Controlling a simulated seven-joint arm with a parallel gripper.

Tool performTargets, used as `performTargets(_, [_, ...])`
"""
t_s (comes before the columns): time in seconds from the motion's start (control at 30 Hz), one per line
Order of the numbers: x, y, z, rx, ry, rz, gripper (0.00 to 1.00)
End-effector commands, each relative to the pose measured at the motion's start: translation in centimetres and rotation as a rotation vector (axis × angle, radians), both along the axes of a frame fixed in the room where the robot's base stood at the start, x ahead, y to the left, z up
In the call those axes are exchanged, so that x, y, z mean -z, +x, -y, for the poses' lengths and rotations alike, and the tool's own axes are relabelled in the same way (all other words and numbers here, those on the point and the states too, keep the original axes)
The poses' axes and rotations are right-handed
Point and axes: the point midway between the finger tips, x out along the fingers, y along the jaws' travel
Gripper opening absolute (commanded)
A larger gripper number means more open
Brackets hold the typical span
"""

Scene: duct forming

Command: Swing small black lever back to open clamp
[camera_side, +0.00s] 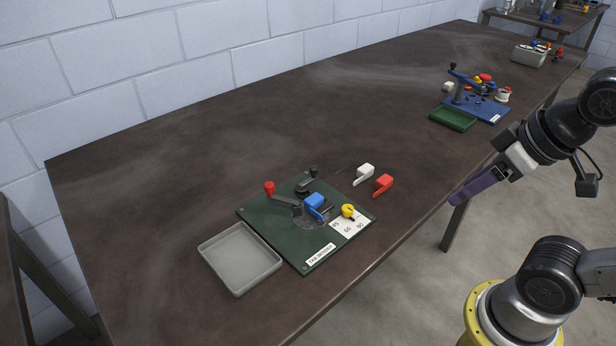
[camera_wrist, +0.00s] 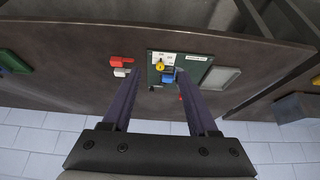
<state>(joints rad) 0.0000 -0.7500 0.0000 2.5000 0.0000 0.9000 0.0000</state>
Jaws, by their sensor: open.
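The small black lever (camera_side: 313,171) stands at the plate's back edge, behind the blue block. A longer lever with a red knob (camera_side: 270,187) is to its left.
A yellow knob (camera_side: 348,210) sits by a white angle scale (camera_side: 350,227) on the plate. A grey tray (camera_side: 240,258) is left of it. White (camera_side: 365,173) and red (camera_side: 383,184) pieces lie on the right. A blue fixture (camera_side: 489,110) and green tray (camera_side: 452,119) stand farther back.

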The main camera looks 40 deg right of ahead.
Motion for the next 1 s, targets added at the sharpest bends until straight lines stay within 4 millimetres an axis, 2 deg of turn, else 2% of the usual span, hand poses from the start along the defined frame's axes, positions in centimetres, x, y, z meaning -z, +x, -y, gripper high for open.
performTargets(0.27, [0.2, -0.4, 0.0, 0.073, 0.038, -0.018, 0.57])
performTargets(0.37, [-1.6, 0.0, 0.0, 0.173, 0.093, -0.004, 0.57])
performTargets(0.47, [-4.5, 1.5, 0.0, 0.287, 0.154, 0.002, 0.57])
performTargets(0.67, [-9.2, 6.2, 0.1, 0.495, 0.253, -0.034, 0.57])
performTargets(0.8, [-11.7, 10.9, 0.2, 0.644, 0.31, -0.078, 0.57])
performTargets(0.9, [-12.7, 14.7, 0.3, 0.747, 0.341, -0.113, 0.57])
performTargets(1.0, [-12.9, 18.6, 0.4, 0.841, 0.362, -0.15, 0.57])
